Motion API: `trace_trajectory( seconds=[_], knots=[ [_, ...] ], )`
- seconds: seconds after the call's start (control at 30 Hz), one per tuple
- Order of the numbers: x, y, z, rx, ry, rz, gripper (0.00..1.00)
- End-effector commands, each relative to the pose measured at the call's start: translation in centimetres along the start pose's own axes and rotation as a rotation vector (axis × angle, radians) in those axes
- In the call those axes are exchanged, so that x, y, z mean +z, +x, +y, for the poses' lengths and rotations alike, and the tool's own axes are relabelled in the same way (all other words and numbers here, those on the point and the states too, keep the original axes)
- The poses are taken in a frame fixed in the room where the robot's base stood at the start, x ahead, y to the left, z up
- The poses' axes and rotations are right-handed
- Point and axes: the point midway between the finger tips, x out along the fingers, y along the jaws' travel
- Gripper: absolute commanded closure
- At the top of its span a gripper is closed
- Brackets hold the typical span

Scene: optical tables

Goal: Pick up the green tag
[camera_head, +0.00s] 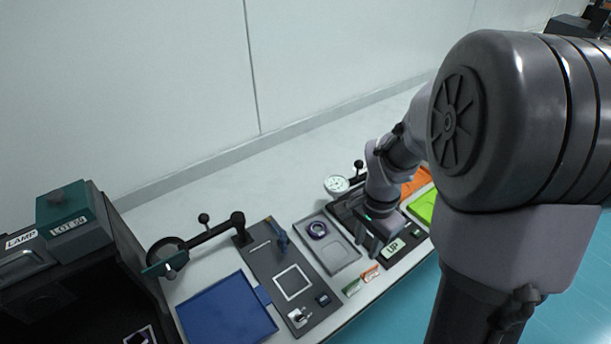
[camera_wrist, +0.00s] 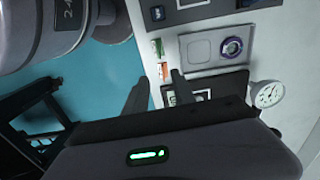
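The small green tag (camera_head: 352,287) stands near the front edge of the table, just left of an orange tag (camera_head: 370,273). In the wrist view the green tag (camera_wrist: 158,47) lies beyond my fingertips, with the orange tag (camera_wrist: 164,72) nearer to them. My gripper (camera_head: 376,247) is to the right of both tags and slightly farther back in the head view. In the wrist view my gripper's two dark fingers (camera_wrist: 158,86) are spread apart with nothing held between them. The green tag is clear of the fingers.
A grey tray (camera_head: 345,262) holding a purple ring (camera_head: 317,229) is behind the tags. A dial gauge (camera_head: 337,185) stands behind my gripper. A blue panel (camera_head: 225,312) lies at left.

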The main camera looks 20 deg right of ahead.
Motion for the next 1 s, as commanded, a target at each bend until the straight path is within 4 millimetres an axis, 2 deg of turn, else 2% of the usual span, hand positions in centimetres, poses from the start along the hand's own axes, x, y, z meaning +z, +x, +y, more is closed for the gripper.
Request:
trace_trajectory(
  seconds=[0.07,0.3,0.4,0.67,0.8,0.87,1.0],
  knots=[
    [-0.2,1.6,0.1,0.011,0.014,-0.006,0.69],
    [-0.1,9.1,0.2,0.012,0.011,-0.006,0.69],
    [-0.1,11.4,0.2,0.011,0.011,-0.006,0.69],
    [0.0,14.0,0.1,0.010,0.010,-0.005,0.69],
    [0.2,17.0,-0.1,0.011,0.009,-0.006,0.69],
    [0.2,17.9,-0.2,0.009,0.010,-0.005,0.69],
    [0.2,17.9,-0.2,0.008,0.011,-0.004,0.69]
  ],
)
